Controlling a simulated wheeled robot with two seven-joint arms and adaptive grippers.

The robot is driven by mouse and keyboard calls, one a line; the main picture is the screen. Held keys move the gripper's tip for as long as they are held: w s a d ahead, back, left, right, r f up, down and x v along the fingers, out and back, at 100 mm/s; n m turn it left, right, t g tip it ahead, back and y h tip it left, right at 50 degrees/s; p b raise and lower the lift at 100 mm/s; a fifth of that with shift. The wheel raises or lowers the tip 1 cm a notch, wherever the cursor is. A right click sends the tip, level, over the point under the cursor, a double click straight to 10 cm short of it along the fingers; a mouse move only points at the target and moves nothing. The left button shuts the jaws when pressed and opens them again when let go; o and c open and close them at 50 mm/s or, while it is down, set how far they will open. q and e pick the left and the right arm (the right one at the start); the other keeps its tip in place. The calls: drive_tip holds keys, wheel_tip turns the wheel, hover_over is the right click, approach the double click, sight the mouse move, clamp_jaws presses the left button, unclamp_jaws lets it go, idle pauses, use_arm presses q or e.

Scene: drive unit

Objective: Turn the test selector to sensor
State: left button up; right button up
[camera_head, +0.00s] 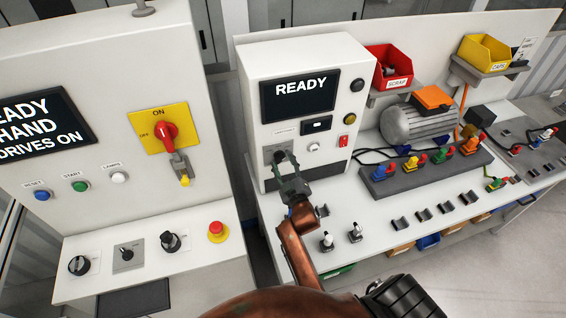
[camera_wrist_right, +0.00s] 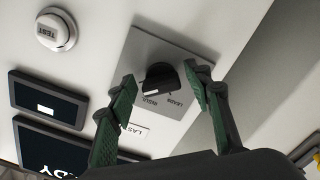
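The test selector is a black rotary knob (camera_wrist_right: 160,82) on a square grey plate (camera_wrist_right: 158,55), on the front of the white test unit (camera_head: 251,60). In the head view the selector plate (camera_head: 270,153) is low on the unit, and my gripper partly hides the knob. In the right wrist view the picture is turned over; small labels beside the knob are hard to read. My right gripper (camera_head: 287,166) is at the selector, its green-padded fingers apart on either side of the knob. A gap shows at the left finger; contact at the right one is unclear. My left gripper is not in view.
The unit's screen (camera_head: 300,90) reads READY. A white push button (camera_wrist_right: 56,30) and a small display (camera_wrist_right: 47,100) are near the selector. A control cabinet (camera_head: 100,60) stands left; connectors and a motor (camera_head: 415,122) occupy the bench.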

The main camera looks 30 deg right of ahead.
drive_tip(key=shift+o, duration=0.2)
drive_tip(key=shift+r, duration=0.15)
wheel_tip(320, 180, up, 10)
drive_tip(key=shift+f, duration=0.1)
idle(0.4)
